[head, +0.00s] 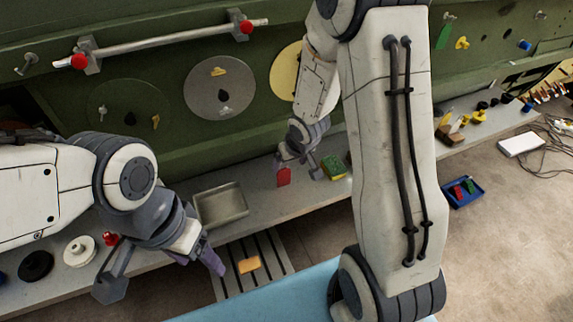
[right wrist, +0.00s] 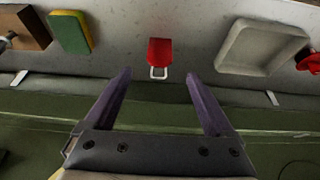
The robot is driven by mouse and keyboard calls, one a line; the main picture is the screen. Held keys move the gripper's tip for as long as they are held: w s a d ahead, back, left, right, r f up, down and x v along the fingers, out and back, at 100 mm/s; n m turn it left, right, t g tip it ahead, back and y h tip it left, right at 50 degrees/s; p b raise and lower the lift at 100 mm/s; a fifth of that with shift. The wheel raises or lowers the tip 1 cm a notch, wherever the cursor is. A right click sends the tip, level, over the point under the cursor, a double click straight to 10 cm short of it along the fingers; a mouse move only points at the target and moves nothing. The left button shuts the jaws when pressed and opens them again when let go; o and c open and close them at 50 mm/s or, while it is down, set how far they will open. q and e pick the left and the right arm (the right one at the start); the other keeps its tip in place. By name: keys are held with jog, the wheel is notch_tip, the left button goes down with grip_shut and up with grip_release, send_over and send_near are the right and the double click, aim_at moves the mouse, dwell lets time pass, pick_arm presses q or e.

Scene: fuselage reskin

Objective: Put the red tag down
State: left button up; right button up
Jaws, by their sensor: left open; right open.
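The red tag (head: 284,178) is on the grey shelf below the green fuselage panel. It also shows in the right wrist view (right wrist: 160,50), with its pale wire loop toward my gripper. My right gripper (head: 299,163) is open and empty, close to the tag. In the right wrist view the tag lies beyond the fingertips (right wrist: 158,75), roughly centred between them, with a gap on both sides. My left gripper (head: 160,278) is open and empty at the lower left, in front of the shelf and away from the tag.
A shallow grey tray (head: 221,222) is left of the tag, and a green and yellow sponge (head: 335,166) is right of it. A blue bin (head: 463,203) holding red and green pieces stands on the floor. Cables (head: 553,140) lie at far right.

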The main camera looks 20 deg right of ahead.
jog(key=s+a+r+n+g, duration=0.1)
jog(key=s+a+r+n, duration=0.2)
jog(key=s+a+r, duration=0.5)
jog(key=s+a+r+n+g, duration=0.1)
jog(key=s+a+r+n, duration=0.1)
jog(key=s, duration=0.6)
jog(key=s+a+r+n+g, duration=0.2)
jog(key=s+a+r, duration=0.2)
jog(key=s, duration=0.5)
jog(key=shift+a+r+g+y, duration=0.3)
jog(key=shift+a+y, duration=0.1)
jog(key=shift+a, duration=0.6)
jog(key=shift+f, duration=0.1)
notch_tip(320, 180, down, 10)
jog(key=b, duration=1)
jog(key=shift+f, duration=0.2)
